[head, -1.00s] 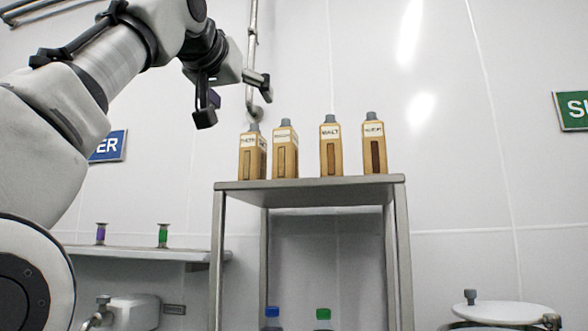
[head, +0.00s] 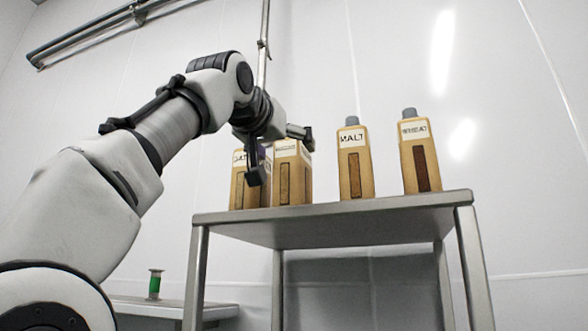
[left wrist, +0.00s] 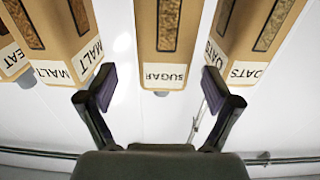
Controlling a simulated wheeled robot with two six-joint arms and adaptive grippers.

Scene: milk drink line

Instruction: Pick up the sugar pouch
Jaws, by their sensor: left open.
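The sugar pouch (head: 291,185) is a tan, box-like pouch with a clear window, second from the left on the metal shelf (head: 340,215) in the head view. The gripper partly covers its top. In the left wrist view the sugar pouch (left wrist: 168,40) appears upside down, its SUGAR label and grey cap readable in the middle. My left gripper (head: 280,155) is open and empty, in front of the upper part of the sugar and oats pouches. In the left wrist view its fingers (left wrist: 159,92) straddle the sugar pouch's picture position, not visibly touching it. My right gripper is out of view.
The oats pouch (head: 238,190) stands close to the left of the sugar pouch. The malt pouch (head: 356,165) and wheat pouch (head: 420,160) stand to the right, with a gap before malt. A green spool-like item (head: 154,285) stands on a lower ledge at left.

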